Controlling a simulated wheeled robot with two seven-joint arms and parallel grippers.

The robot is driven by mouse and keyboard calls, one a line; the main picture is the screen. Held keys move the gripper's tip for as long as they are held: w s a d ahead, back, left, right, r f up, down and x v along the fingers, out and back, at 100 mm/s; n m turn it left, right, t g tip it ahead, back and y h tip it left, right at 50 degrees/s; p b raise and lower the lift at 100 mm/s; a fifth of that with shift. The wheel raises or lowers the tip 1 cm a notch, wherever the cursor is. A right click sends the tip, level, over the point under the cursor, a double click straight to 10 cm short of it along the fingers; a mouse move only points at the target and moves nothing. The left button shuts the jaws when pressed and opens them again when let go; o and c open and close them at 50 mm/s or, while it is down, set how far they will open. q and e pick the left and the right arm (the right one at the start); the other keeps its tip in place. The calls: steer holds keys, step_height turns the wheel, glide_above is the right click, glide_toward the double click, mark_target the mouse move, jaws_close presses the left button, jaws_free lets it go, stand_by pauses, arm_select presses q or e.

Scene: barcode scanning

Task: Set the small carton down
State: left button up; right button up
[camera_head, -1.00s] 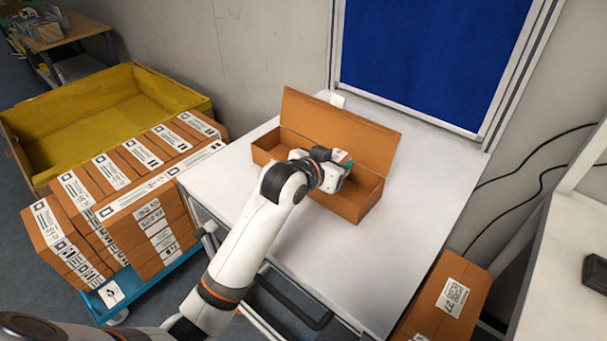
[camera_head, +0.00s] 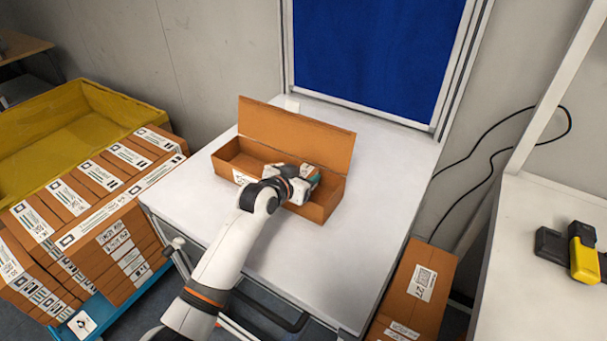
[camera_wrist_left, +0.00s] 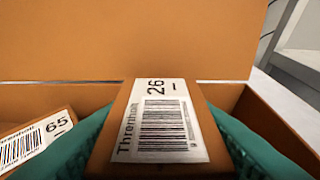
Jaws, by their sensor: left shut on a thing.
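My left gripper (camera_head: 311,174) reaches into the right half of an open brown box (camera_head: 322,206) on the white table. Its teal fingers (camera_wrist_left: 245,145) are shut on the small carton (camera_wrist_left: 117,150), one on each side. The carton is brown, with a white barcode label reading "26" facing the wrist camera. In the head view the gripper mostly hides it. Whether its underside touches the box floor cannot be seen. A second carton (camera_wrist_left: 68,118) labelled "65" lies in the box, left of the held one. My right gripper is not in view.
The box's raised lid (camera_head: 295,133) stands behind the gripper. Bare white table (camera_head: 385,165) lies to the right. Stacked labelled cartons (camera_head: 95,215) and a yellow bin (camera_head: 90,100) are at left. A black-and-yellow device (camera_head: 583,255) rests on the right-hand bench (camera_head: 530,215).

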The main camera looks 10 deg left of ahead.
arm_select(q)
steer(key=shift+f, duration=0.6)
steer(key=o, duration=1.1)
steer(key=shift+r, duration=0.35)
steer(key=b+v, duration=0.1)
steer(key=v, duration=1.1)
steer(key=shift+r, duration=0.2)
